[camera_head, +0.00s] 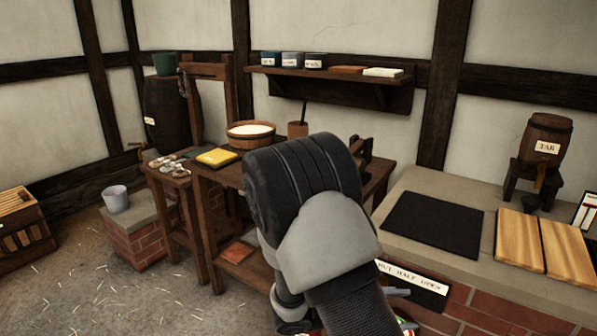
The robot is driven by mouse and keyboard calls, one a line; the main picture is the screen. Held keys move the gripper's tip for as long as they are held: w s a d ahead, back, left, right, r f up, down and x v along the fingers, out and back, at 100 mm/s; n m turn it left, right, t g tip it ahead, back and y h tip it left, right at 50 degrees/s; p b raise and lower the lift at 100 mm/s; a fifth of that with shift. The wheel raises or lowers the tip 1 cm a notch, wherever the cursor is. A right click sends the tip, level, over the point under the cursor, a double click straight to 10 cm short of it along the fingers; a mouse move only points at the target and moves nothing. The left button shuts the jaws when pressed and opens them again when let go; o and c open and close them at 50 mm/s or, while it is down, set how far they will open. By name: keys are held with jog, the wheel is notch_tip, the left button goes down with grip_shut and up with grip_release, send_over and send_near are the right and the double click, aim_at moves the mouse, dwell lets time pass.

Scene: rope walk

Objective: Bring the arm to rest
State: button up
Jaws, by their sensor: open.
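My arm, in black and light grey, stands folded in the middle of the camera_head view. Its large dark joint is in front of the wooden worktable (230,178) and hides much of its right part. The lower links run down out of the bottom edge. I see nothing held.
A brick bench (440,200) at right bears a black mat (432,225), wooden boards (543,246) and a tar barrel (546,140) on a stand. A wooden tub (251,142) and yellow block (216,157) are on the worktable. A grey bucket (115,199) stands left. The floor at lower left is mostly clear.

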jog(key=s+r+m+g+y, duration=0.4)
jog(key=s+r+m+y, duration=0.45)
jog(key=s+r, duration=0.2)
jog(key=s+a+r+m+t+y, duration=0.6)
jog(key=a+r, duration=0.2)
jog(key=r, duration=0.2)
notch_tip(320, 180, up, 21)
jog(key=p, duration=2.1)
jog(key=shift+w+a, duration=0.15)
jog(key=shift+a, duration=0.05)
